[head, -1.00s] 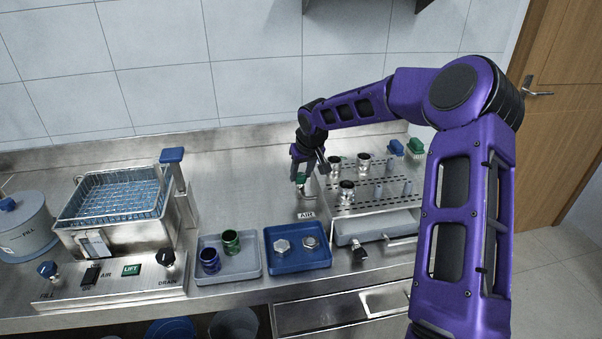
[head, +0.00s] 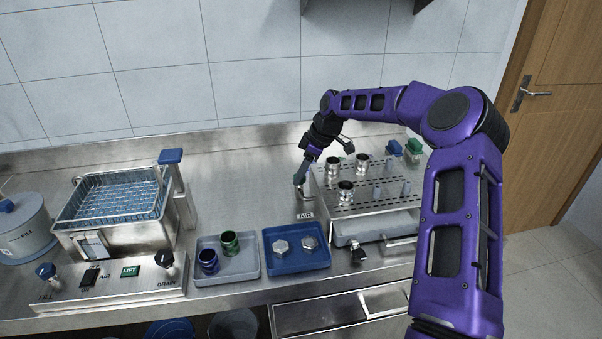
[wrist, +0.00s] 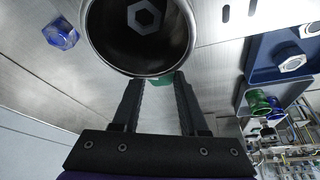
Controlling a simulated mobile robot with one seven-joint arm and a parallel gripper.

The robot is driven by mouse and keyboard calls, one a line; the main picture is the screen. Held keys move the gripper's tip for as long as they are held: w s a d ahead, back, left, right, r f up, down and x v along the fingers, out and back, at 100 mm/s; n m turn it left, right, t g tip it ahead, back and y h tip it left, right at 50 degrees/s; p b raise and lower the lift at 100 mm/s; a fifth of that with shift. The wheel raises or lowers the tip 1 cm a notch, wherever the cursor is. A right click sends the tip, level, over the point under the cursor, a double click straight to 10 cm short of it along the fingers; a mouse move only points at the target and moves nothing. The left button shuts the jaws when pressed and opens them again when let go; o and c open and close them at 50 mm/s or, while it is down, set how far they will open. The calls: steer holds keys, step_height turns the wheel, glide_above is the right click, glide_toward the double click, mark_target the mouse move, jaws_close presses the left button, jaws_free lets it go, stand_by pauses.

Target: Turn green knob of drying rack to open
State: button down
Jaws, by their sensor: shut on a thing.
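The drying rack (head: 372,207) is a perforated steel stand at the right of the counter, with steel cups and pegs on top. My gripper (head: 299,187) is at its left side, above the AIR label, tilted with its tip down and left. In the wrist view my gripper's two fingers (wrist: 160,88) are closed on the green knob (wrist: 161,80), of which only a small green part shows between the tips. In the head view the knob is mostly hidden by the fingers.
A blue tray (head: 322,257) with two hex pieces and a grey tray (head: 228,274) with a green and a blue cup stand front left. A steel cup (wrist: 142,62) looms close above the fingers in the wrist view. Blue (head: 393,147) and green (head: 414,146) items stand behind the rack.

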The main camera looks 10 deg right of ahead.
steer(key=n+g, duration=0.1)
steer(key=n, duration=0.3)
steer(key=shift+w+n+g, duration=0.15)
steer(key=shift+n+g, duration=0.15)
steer(key=shift+g, duration=0.1)
steer(key=n+g, duration=0.1)
steer(key=n, duration=0.3)
steer(key=shift+w+d, duration=0.1)
steer(key=shift+n+g, duration=0.3)
steer(key=c, duration=0.7)
jaws_free()
steer(key=shift+v, duration=3.7)
